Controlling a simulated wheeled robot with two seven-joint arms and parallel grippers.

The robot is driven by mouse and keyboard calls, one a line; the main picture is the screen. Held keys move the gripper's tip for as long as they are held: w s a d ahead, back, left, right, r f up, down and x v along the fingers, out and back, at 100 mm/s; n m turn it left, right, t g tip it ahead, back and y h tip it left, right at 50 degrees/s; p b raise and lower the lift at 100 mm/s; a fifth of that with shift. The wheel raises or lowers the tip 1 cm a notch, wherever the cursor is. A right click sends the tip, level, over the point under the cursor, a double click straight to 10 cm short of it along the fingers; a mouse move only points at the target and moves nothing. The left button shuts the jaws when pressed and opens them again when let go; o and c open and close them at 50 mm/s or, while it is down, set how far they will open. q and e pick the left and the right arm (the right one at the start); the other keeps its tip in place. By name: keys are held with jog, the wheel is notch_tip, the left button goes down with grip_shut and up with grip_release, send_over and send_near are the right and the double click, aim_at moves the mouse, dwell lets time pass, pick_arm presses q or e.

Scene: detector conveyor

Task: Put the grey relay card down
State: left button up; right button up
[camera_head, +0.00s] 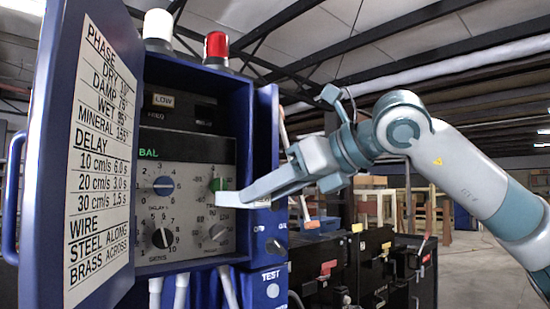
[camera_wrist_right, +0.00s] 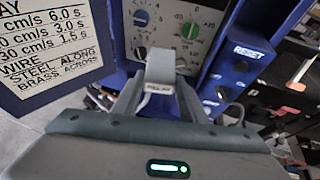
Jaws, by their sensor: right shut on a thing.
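My right gripper (camera_head: 262,190) reaches in from the right in the head view, in front of the open blue cabinet's control panel. It is shut on the grey relay card (camera_wrist_right: 160,66), a pale block with a "RELAY" label that stands between the fingers in the right wrist view (camera_wrist_right: 158,98). In the head view the pale card end (camera_head: 229,199) overlaps the right-hand dials; whether it touches the panel I cannot tell. My left gripper is not in view.
The blue cabinet (camera_head: 262,125) has its door (camera_head: 45,150) swung open at left, with a printed settings chart. White and red lamps (camera_head: 216,46) sit on top. A blue side box with RESET (camera_wrist_right: 240,52) and TEST labels stands at right, near black cases (camera_head: 375,250).

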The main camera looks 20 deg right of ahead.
jog(key=w+a+f+n+g+y, duration=0.1)
jog(key=a+f+n+g+y, duration=0.3)
jog(key=f, duration=1.1)
jog(key=a+f+n+g+y, duration=0.1)
jog(key=a+f+n+g, duration=0.15)
jog(key=a+f, duration=0.85)
jog(key=s+d+f+t, duration=0.1)
jog(key=s+d+f, duration=0.2)
jog(key=f, duration=0.8)
jog(key=s+d+f+m+h, duration=0.1)
jog(key=s+d+f, duration=0.3)
jog(key=d+f, duration=0.3)
jog(key=s+d+f+m+t, duration=0.1)
jog(key=s+d+f, duration=0.3)
jog(key=f, duration=1.2)
jog(key=shift+d+f+t, duration=0.35)
jog(key=shift+d, duration=0.55)
jog(key=shift+a, duration=0.1)
